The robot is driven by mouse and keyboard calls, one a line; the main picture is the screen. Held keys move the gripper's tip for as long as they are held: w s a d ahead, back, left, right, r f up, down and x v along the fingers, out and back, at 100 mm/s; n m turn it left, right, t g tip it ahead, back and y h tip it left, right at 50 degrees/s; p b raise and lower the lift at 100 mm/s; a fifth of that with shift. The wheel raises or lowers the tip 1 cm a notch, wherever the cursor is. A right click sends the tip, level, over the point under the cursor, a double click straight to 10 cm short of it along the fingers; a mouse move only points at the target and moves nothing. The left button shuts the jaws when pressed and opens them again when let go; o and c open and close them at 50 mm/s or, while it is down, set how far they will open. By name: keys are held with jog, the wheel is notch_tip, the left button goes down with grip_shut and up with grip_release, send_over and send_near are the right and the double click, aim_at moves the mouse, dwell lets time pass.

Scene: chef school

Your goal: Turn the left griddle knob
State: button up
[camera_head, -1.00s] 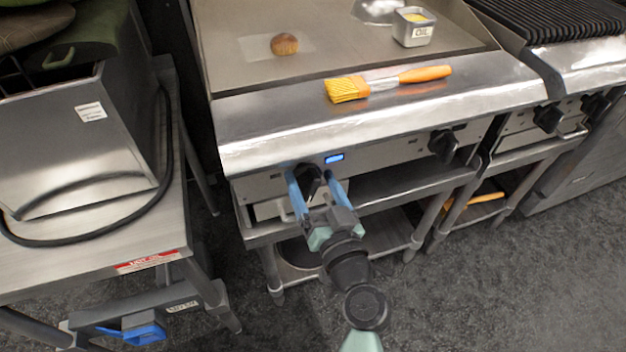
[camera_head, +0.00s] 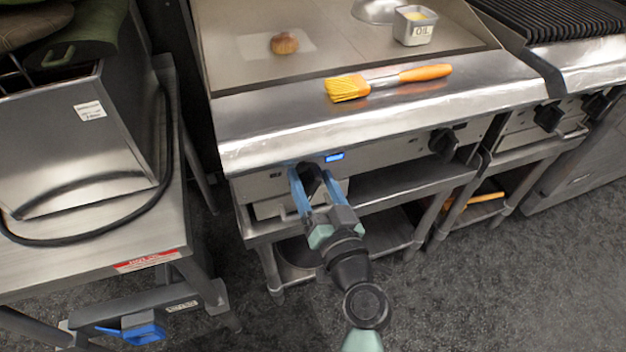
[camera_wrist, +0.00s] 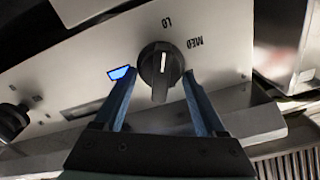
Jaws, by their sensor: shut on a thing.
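The left griddle knob (camera_head: 310,176) is black and sits on the griddle's front panel, left of a lit blue display (camera_head: 334,157). My gripper (camera_head: 310,180) is at this knob, its two blue fingers on either side, shut on it. In the wrist view the knob (camera_wrist: 161,66) shows between the fingertips (camera_wrist: 160,80), with a white line on its grip. The labels LO and MED are printed on the panel beside it. Any exact contact between fingers and knob is hard to see. The right griddle knob (camera_head: 443,143) is black and apart from my gripper.
On the griddle top are a brush with an orange handle (camera_head: 424,73), a bun (camera_head: 284,43) and an oil container (camera_head: 414,27). A metal table (camera_head: 70,262) with a steel appliance stands left. A ribbed grill (camera_head: 560,18) stands right. Open floor lies in front.

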jog(key=m, duration=0.5)
jog(key=shift+d+f+m, duration=0.15)
jog(key=shift+d+m, duration=0.1)
jog(key=shift+m, duration=0.15)
jog(key=m, duration=0.5)
jog(key=shift+w+d+f, duration=0.1)
jog(key=shift+f, duration=0.15)
jog(key=o, duration=1)
jog(key=shift+o, duration=0.2)
jog(key=v, duration=1.3)
